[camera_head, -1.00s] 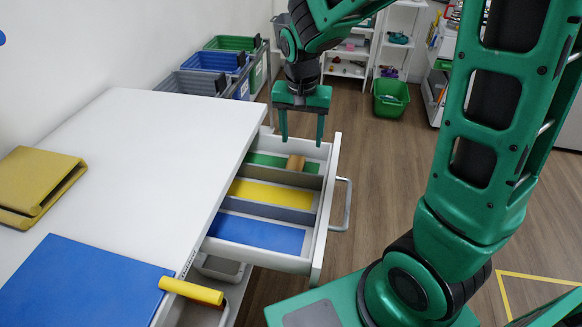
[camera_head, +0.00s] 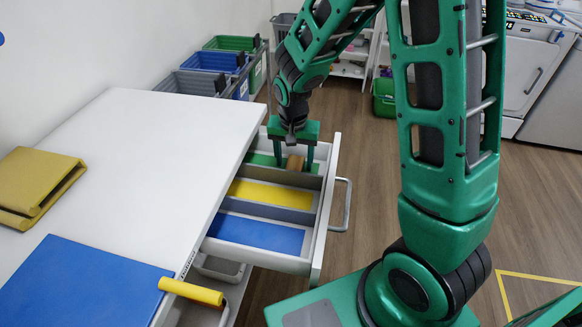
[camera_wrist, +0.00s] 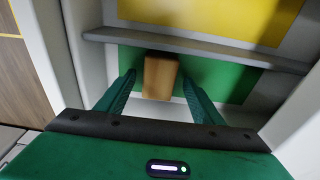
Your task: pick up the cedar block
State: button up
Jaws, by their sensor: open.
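The cedar block (camera_head: 295,162) is a small brown wooden piece in the green-lined far compartment of the open drawer (camera_head: 328,215). It also shows in the wrist view (camera_wrist: 160,77), lying on the green lining near the grey divider. My gripper (camera_head: 293,165) is open and lowered into that compartment, with a finger on either side of the block. In the wrist view my gripper (camera_wrist: 158,88) has its fingertips left and right of the block, with a gap visible on each side. The block's far side is hidden.
Grey dividers (camera_head: 268,209) separate the green, yellow and blue compartments. The drawer's walls stand close around my gripper. Bins (camera_head: 190,83) stand behind.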

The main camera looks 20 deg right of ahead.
jog(key=shift+f, duration=0.45)
jog(key=c, duration=1.2)
jog(key=shift+o, duration=0.2)
jog(key=shift+r, duration=0.1)
